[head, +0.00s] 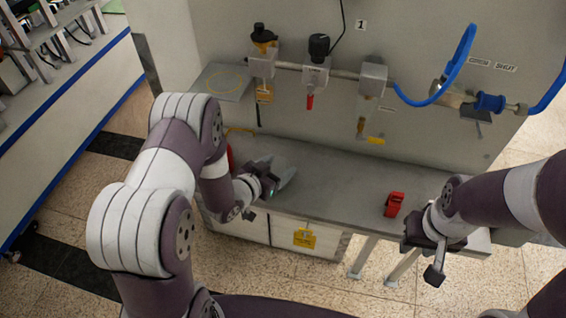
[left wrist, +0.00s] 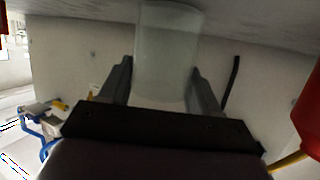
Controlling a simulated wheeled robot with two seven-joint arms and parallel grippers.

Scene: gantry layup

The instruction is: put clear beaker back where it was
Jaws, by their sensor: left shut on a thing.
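The clear beaker (head: 286,176) is a pale see-through vessel at the left part of the grey bench in the head view. My left gripper (head: 268,184) is shut on it. In the left wrist view the beaker (left wrist: 166,55) sits between the two dark fingers of my left gripper (left wrist: 162,84). I cannot tell whether its base touches the bench. A grey plate with a yellow ring (head: 222,82) is at the back left, with nothing on it. My right gripper (head: 422,260) looks open and empty, over the bench's front right edge.
The grey bench (head: 335,185) is clear in the middle. A red object (head: 394,204) stands at its right. A red thing (left wrist: 309,105) is close by in the left wrist view. Regulators on a pipe (head: 341,75) and a blue hose (head: 455,65) line the back panel.

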